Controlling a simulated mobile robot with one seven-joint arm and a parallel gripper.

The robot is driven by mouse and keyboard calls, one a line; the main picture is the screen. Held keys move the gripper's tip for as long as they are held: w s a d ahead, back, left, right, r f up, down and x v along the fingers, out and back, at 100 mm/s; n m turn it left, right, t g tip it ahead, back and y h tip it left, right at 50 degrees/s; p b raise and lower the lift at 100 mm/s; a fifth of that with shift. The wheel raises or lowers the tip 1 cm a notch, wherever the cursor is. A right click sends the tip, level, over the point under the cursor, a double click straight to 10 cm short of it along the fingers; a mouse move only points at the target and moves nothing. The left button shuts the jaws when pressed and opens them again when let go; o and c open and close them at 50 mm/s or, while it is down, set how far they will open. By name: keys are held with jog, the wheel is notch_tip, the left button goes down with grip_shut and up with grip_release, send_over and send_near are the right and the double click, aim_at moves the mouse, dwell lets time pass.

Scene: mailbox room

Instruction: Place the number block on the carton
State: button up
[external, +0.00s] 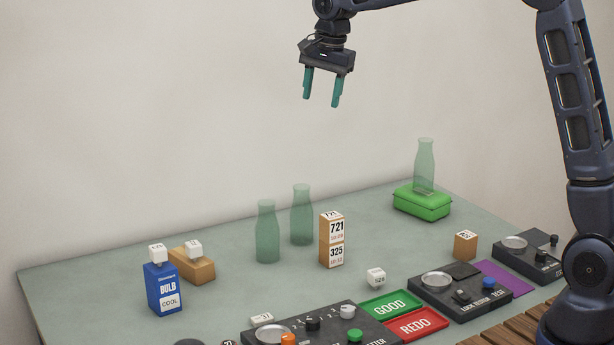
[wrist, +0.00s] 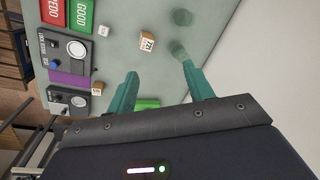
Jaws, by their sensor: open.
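A blue bulb carton (external: 161,290) stands upright at the left of the table, with a white number cube (external: 158,253) on its top. Two wooden number blocks are stacked mid-table, the upper one (external: 332,227) reading 721 and the lower (external: 331,255) 325; the stack also shows in the wrist view (wrist: 147,41). A white number cube (external: 376,277) lies on the table right of the stack. A wooden number block (external: 465,245) stands at the right. Which block is meant, I cannot tell. My gripper (external: 321,101) is open, empty and high above the table.
Another white cube (external: 193,248) sits on a wooden piece (external: 192,268). Green see-through bottles (external: 267,232) stand behind the stack; another is on a green case (external: 422,203). Control panels (external: 459,291) and GOOD (external: 390,305) and REDO (external: 416,324) trays line the front.

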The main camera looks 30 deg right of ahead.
jog(key=s+d+r+n+t, duration=0.1)
jog(key=s+d+r+n, duration=0.2)
jog(key=s+d, duration=0.6)
jog(key=s+d+r+n, duration=0.2)
jog(key=s+d, duration=0.5)
jog(key=s, duration=0.4)
jog(key=s+d+f+n+t, duration=0.1)
jog(key=s+d+f+n, duration=0.2)
jog(key=s, duration=0.7)
jog(key=s+d+f+n+t+h, duration=0.1)
jog(key=s+d+f+n, duration=0.2)
jog(key=s, duration=0.7)
jog(key=shift+d+f, duration=0.5)
jog(key=shift+d, duration=0.55)
jog(key=shift+s, duration=0.1)
